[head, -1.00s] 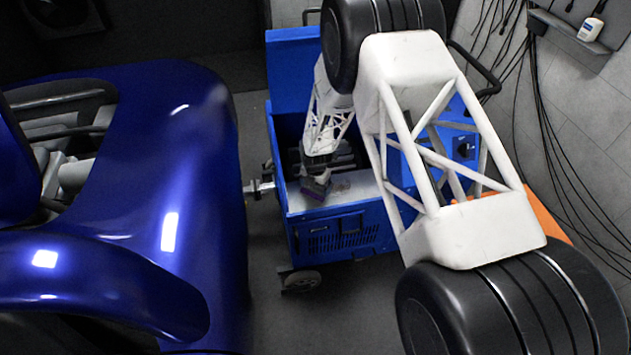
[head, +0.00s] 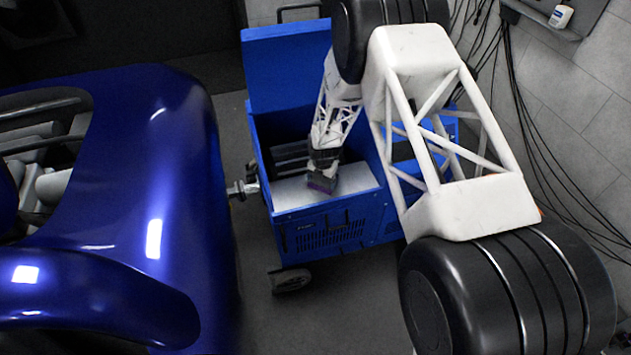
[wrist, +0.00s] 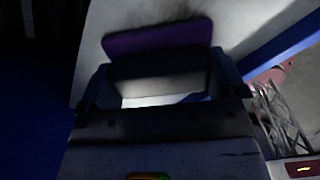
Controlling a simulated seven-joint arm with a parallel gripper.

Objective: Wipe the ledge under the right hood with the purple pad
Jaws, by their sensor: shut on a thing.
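My gripper (head: 323,168) is inside the blue dynamometer cabinet, over the pale ledge (head: 288,192). It is shut on the purple pad (head: 320,185), which shows as a small purple edge under the fingers. In the wrist view the purple pad (wrist: 158,38) lies ahead of the fingers, against the pale ledge (wrist: 125,14). Whether the pad touches the ledge is hard to tell. A blue hood (head: 287,70) stands raised behind the ledge.
A shiny blue car body (head: 120,190) fills the left, joined to the cabinet (head: 320,232) by a metal hub shaft (head: 243,190). My arm hides the cabinet's right part. Black cables (head: 535,130) hang on the right wall. The ledge is bare left of the pad.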

